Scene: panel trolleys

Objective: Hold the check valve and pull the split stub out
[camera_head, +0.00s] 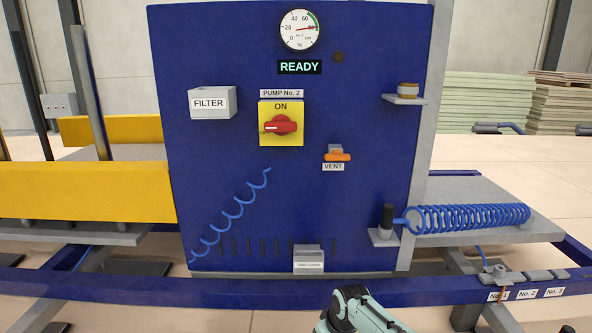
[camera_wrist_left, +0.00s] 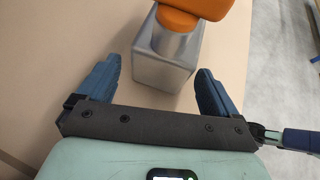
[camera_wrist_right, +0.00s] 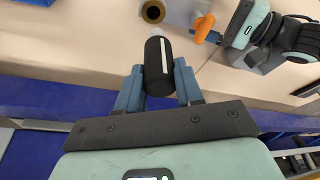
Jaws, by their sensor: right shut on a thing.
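In the right wrist view, my right gripper (camera_wrist_right: 158,88) is shut on a black cylinder (camera_wrist_right: 157,58) with a white stripe and a pale tip. I cannot tell whether it is the check valve. In the left wrist view, my left gripper (camera_wrist_left: 160,84) is open, its fingers apart. A grey metal block (camera_wrist_left: 163,55) with an orange part (camera_wrist_left: 192,8) on top shows between and beyond the fingers; contact is not clear. The orange part also shows in the right wrist view (camera_wrist_right: 204,28), beside my left gripper. No split stub can be told for sure. Neither gripper's fingers show in the head view.
A blue panel (camera_head: 220,145) carries a red switch (camera_head: 281,126), an orange vent handle (camera_head: 337,156) and a lit READY sign (camera_head: 299,67).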

